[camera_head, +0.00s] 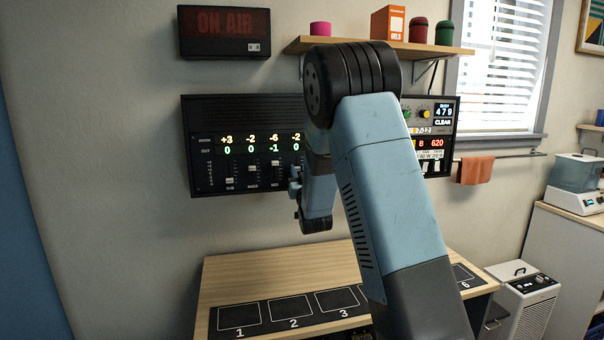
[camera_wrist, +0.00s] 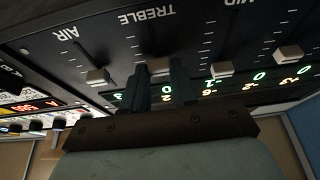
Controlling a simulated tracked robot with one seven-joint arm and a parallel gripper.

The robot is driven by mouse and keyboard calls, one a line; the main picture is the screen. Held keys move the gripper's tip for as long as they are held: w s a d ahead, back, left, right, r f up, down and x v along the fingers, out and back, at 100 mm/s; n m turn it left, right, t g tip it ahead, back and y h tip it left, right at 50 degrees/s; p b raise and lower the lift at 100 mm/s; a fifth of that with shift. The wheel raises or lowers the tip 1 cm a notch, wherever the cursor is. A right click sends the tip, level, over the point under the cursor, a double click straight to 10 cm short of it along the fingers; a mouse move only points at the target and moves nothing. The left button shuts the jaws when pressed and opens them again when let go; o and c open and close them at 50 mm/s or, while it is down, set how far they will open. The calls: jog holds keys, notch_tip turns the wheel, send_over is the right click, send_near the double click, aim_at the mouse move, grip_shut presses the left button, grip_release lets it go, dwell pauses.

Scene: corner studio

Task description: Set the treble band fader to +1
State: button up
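The treble fader (camera_wrist: 160,66) has a grey knob on the black panel, under the label TREBLE in the wrist view. My gripper (camera_wrist: 160,80) reaches to it with its two narrow dark fingers, one on each side of the knob. The fingers are close together and look shut on the knob. In the head view my gripper (camera_head: 295,186) is at the panel (camera_head: 196,140), partly hidden by my arm. In the wrist view the digits below the treble fader are partly covered by my fingers.
The air fader (camera_wrist: 97,76) and the mid fader (camera_wrist: 222,70) flank the treble one closely. Left columns on the panel read +3, -2, -6, -2 above 0, 0, -1, 0. A wooden desk (camera_head: 290,262) with numbered black pads lies below; a shelf (camera_head: 375,48) hangs above.

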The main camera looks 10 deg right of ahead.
grip_shut()
jog(key=shift+r, duration=0.6)
jog(key=shift+o, duration=2.4)
grip_release()
jog(key=v, duration=1.4)
jog(key=shift+w, duration=0.15)
